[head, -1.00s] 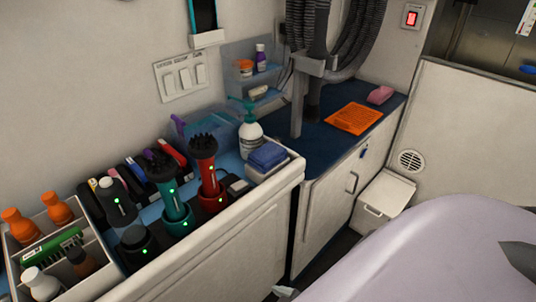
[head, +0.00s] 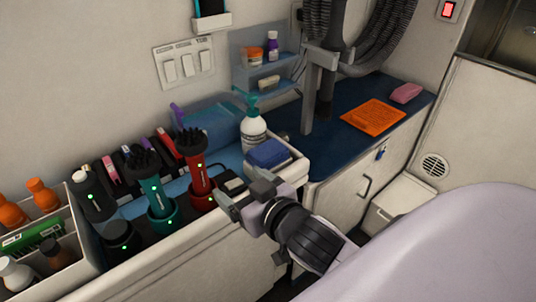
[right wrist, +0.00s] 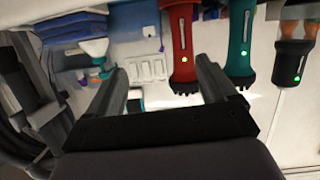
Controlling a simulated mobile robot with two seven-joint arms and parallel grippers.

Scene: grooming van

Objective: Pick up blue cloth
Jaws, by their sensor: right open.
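The folded blue cloth (head: 268,153) lies in a white bin (head: 300,163) at the right end of the tool shelf, just right of the white pump bottle (head: 253,128). My right gripper (head: 243,190) is open and empty, in front of and below the cloth in the head view, beside the red clipper (head: 200,175). In the right wrist view the picture is upside down. The blue cloth (right wrist: 78,24) shows there at the top left, outside the open fingers (right wrist: 160,75). My left gripper is not in view.
A teal clipper (head: 153,183) and a black one (head: 92,195) stand to the left. An orange cloth (head: 373,116) and a pink item (head: 405,93) lie on the dark blue counter behind. A pale lilac surface (head: 450,240) fills the lower right.

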